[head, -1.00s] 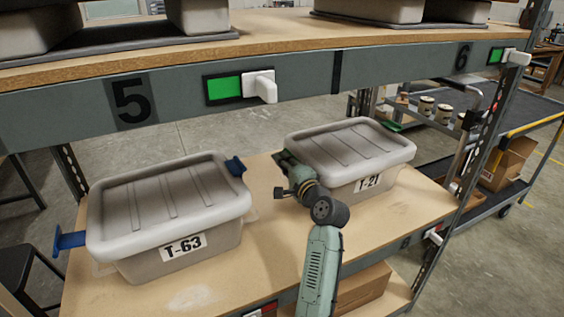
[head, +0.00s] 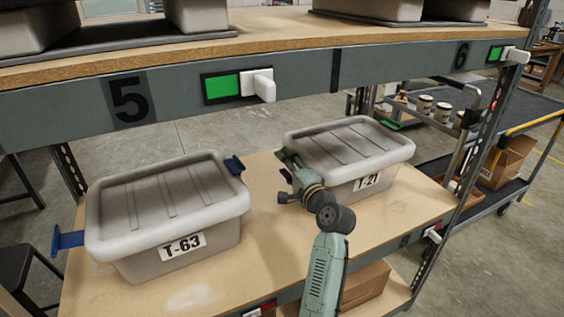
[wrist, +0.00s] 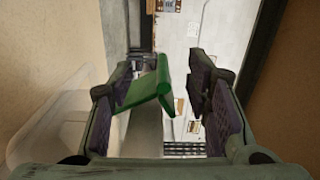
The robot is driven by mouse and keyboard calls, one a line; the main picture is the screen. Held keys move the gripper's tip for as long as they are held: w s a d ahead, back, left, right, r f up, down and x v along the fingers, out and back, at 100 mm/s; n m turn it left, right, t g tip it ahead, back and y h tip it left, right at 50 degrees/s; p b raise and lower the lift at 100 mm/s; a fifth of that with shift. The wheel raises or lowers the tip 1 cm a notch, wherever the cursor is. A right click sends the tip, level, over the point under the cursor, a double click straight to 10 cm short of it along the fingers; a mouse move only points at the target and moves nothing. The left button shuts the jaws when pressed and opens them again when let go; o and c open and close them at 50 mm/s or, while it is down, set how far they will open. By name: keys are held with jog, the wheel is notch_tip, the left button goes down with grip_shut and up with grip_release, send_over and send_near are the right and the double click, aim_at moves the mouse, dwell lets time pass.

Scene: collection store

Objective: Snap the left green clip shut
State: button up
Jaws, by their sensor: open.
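The grey lidded tote T-21 (head: 350,150) stands on the shelf at the right. My gripper (head: 285,160) is at its left end and hides the left green clip in the head view. In the wrist view the green clip (wrist: 152,92) shows as a tilted flap between the open fingers of my gripper (wrist: 163,80), close to the left finger. I cannot tell whether that finger touches it. The tote's right green clip (head: 403,125) sticks out at the far end.
Tote T-63 (head: 165,210) stands at the left, with blue clips (head: 68,240) sticking out. Bare shelf board (head: 265,225) lies between the totes. The upper shelf beam (head: 300,72) crosses above. A cardboard box (head: 365,288) sits below. A cart (head: 540,115) stands at the right.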

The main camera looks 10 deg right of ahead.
jog(key=v, duration=0.9)
jog(key=shift+s, duration=0.2)
jog(key=shift+d, duration=0.1)
jog(key=shift+c, duration=0.5)
